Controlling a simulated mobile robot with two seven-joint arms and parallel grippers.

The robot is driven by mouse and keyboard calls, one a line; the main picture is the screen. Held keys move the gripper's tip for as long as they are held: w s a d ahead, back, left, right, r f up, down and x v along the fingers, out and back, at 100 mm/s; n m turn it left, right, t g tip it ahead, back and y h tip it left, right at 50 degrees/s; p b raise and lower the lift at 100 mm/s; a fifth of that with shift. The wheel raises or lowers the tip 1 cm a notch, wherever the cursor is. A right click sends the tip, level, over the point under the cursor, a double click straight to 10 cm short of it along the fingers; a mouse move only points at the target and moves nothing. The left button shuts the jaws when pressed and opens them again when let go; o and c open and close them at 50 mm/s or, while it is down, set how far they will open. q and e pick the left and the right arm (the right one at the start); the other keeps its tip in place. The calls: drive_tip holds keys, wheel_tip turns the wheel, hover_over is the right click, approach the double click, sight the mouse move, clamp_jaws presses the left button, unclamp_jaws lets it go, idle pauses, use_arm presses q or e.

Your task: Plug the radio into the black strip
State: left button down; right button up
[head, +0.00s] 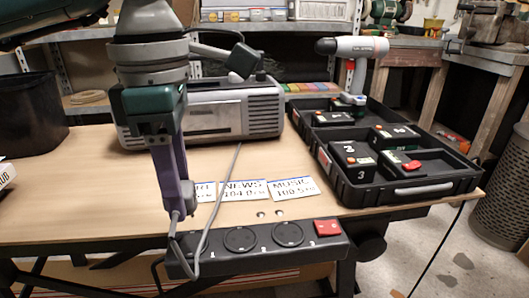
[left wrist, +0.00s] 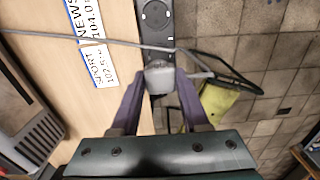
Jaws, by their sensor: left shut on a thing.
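The grey radio (head: 265,106) stands on the workbench behind my left arm. Its grey cord (head: 222,190) runs down over the bench and loops in front of the black strip (head: 345,248) at the bench's front edge. My left gripper (head: 177,206), pointing down, is shut on the grey plug (head: 181,214) above the strip's left end. In the left wrist view the plug (left wrist: 160,76) sits between the purple fingers (left wrist: 160,92) and covers part of the strip (left wrist: 152,32). I cannot tell whether it touches a socket. My right gripper is not in view.
White labels (head: 245,190) lie behind the strip. An open black case (head: 402,188) with numbered black packs fills the bench's right side; a drill (head: 352,52) stands at its back. A black bin (head: 30,117) is at left. The front-left bench top is clear.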

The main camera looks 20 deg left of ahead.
sight(191, 242)
use_arm(q)
drive_tip(key=shift+f+b, duration=1.8)
drive_tip(key=shift+f, duration=0.7)
drive_tip(key=shift+f+b, duration=0.65)
drive_tip(key=shift+c, duration=1.6)
unclamp_jaws()
wheel_tip(191, 242, up, 10)
drive_tip(key=p, duration=0.3)
